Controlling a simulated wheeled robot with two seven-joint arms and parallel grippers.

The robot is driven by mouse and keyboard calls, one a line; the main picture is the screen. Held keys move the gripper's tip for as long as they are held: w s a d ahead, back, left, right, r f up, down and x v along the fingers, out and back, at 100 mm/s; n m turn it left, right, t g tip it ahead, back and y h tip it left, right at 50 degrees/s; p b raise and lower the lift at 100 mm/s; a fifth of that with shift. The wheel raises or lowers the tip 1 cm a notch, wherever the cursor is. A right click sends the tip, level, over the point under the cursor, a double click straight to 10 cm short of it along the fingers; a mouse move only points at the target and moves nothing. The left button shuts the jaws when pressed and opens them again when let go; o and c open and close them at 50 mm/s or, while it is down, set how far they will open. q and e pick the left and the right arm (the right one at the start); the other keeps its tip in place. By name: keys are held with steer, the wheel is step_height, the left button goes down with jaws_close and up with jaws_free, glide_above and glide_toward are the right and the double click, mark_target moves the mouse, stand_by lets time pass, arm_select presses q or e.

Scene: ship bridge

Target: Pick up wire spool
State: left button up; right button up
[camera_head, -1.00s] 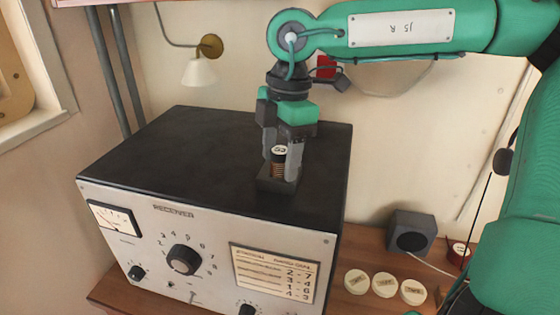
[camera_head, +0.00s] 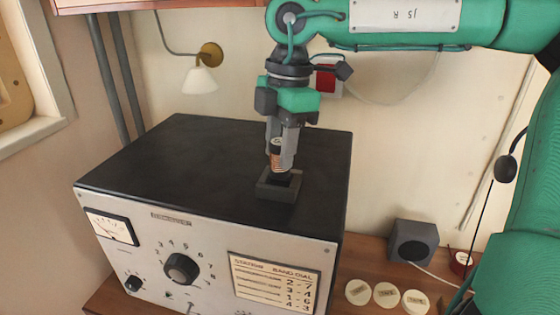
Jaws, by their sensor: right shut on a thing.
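The wire spool (camera_head: 277,161) is a small copper-wound cylinder with a pale, marked top. My right gripper (camera_head: 282,150) points straight down and is shut on the spool, with a finger on either side. The spool is upright, just above a small dark square holder (camera_head: 279,188) on top of the receiver (camera_head: 190,158). The holder's opening now shows below the spool. My left gripper is not in view.
Three round pale lids (camera_head: 386,295) lie on the wooden desk at right, near a dark speaker box (camera_head: 413,241). A wall lamp (camera_head: 200,78) hangs behind the receiver. The receiver's black top is otherwise clear.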

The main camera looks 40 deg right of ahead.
step_height(320, 180, up, 14)
steer(key=r+b, duration=0.1)
steer(key=b, duration=0.2)
step_height(320, 180, up, 9)
steer(key=p, duration=0.1)
glide_above(279, 142)
steer(key=shift+r, duration=0.6)
steer(key=shift+d, duration=0.15)
